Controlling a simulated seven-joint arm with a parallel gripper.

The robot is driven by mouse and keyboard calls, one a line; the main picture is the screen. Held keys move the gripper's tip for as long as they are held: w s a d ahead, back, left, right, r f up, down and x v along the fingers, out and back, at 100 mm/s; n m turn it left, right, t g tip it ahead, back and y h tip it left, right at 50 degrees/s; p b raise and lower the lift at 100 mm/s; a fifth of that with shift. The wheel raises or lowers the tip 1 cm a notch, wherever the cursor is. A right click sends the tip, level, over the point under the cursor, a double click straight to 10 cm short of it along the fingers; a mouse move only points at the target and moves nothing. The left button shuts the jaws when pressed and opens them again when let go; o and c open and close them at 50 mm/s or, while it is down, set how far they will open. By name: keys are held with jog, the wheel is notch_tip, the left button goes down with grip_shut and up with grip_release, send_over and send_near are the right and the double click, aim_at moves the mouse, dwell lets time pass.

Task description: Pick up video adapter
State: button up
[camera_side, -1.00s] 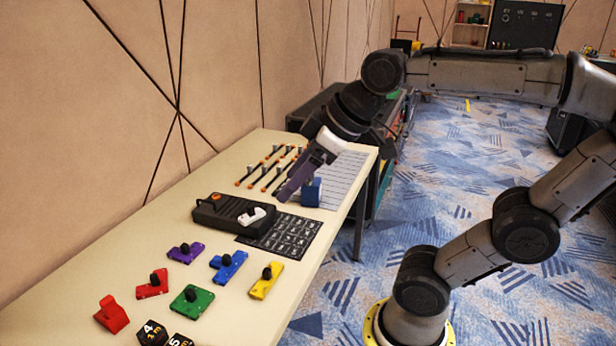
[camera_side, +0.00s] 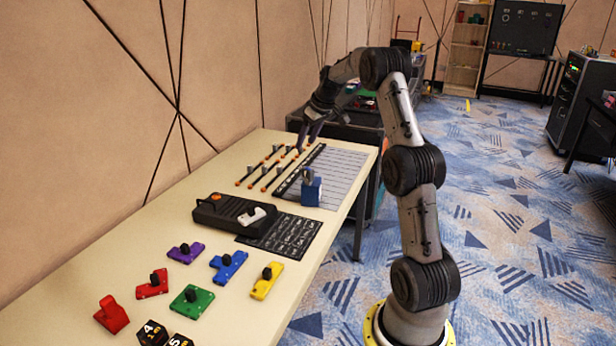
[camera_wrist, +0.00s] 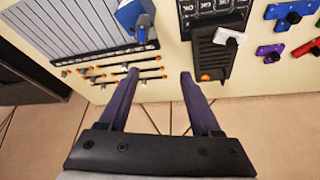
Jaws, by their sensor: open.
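I cannot tell for sure which thing is the video adapter. A black box (camera_side: 222,213) with an orange knob and a white lever lies mid-table; it also shows in the wrist view (camera_wrist: 212,62). A blue block (camera_side: 311,194) with a grey piece on top stands on a lined sheet; it is at the top of the wrist view (camera_wrist: 130,14). Several thin black bars (camera_side: 262,171) with orange ends lie behind it. My gripper (camera_side: 311,136) is open and empty at the table's far end. In the wrist view its fingertips (camera_wrist: 160,76) are apart, beside the bars' ends.
The lined sheet (camera_side: 345,165) lies near the table's right edge. A black labelled pad (camera_side: 285,236) lies beside the black box. Coloured pieces with black knobs, such as the green one (camera_side: 192,300), fill the near end. The wall borders the table's left side.

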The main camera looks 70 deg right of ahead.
aim_at(309, 170)
jog(key=shift+m+g, duration=0.3)
jog(key=shift+m, duration=0.1)
jog(key=d+f, duration=0.1)
jog(key=f, duration=0.2)
jog(key=d+f, duration=0.1)
jog(key=f, duration=0.2)
jog(key=d+f, duration=0.1)
jog(key=f, duration=0.3)
jog(key=shift+s+d, duration=0.15)
jog(key=shift+d, duration=0.15)
jog(key=shift+d+x, duration=0.15)
jog(key=shift+x, duration=1.35)
jog(key=shift+d+x, duration=0.15)
jog(key=shift+x, duration=1.3)
jog(key=shift+r, duration=0.1)
grip_shut()
